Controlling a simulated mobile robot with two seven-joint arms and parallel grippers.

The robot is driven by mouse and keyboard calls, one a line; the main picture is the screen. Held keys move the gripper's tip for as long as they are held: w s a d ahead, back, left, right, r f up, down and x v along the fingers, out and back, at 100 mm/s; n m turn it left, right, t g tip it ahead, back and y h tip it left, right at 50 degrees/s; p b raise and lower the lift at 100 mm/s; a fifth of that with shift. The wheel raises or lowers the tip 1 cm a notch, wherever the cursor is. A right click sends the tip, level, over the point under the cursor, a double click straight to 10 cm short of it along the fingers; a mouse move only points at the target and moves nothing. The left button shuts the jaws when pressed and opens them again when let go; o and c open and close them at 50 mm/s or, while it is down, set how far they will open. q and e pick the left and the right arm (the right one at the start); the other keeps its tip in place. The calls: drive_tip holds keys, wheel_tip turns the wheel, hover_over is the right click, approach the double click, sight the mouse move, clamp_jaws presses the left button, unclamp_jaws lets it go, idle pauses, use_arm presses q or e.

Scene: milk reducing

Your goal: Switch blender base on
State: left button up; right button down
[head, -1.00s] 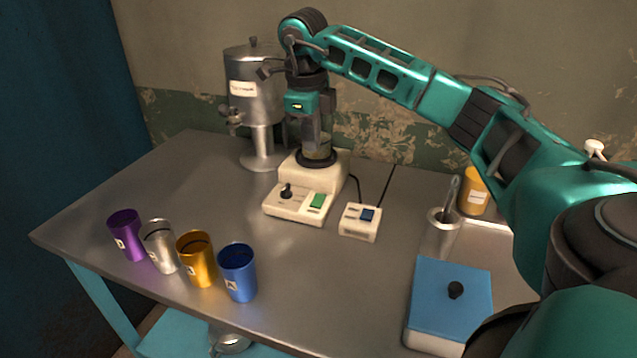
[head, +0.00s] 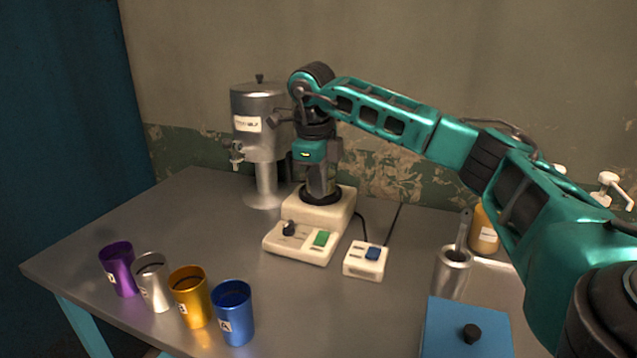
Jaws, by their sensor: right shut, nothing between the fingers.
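The cream blender base (head: 292,251) stands near the middle of the table. Its front panel carries a black knob (head: 288,228) and a green switch (head: 321,238). I cannot tell the switch's on or off position. My right gripper (head: 321,192) points straight down over the dark round seat on top of the base, behind the panel. It is shut and empty. Its fingertips are close to the seat; I cannot tell if they touch it. My left gripper is not in view.
A small cream box with a blue switch (head: 373,253) sits right of the base. A metal dispenser (head: 262,140) stands behind. Purple, silver, orange and blue cups line the front left. A blue-topped box (head: 448,325), a metal cup (head: 451,272) and an orange container (head: 485,232) are at right.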

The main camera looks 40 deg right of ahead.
sight(320, 239)
drive_tip(key=f, duration=0.3)
drive_tip(key=d+f, duration=0.1)
drive_tip(key=f, duration=0.6)
drive_tip(key=shift+w+d+b, duration=0.25)
drive_tip(key=shift+w+b, duration=0.1)
drive_tip(key=shift+b, duration=0.05)
drive_tip(key=shift+f, duration=0.15)
drive_tip(key=shift+d+f, duration=0.1)
drive_tip(key=shift+f, duration=0.15)
drive_tip(key=shift+s+a+p, duration=0.35)
drive_tip(key=shift+a+p, duration=0.2)
drive_tip(key=shift+a, duration=0.2)
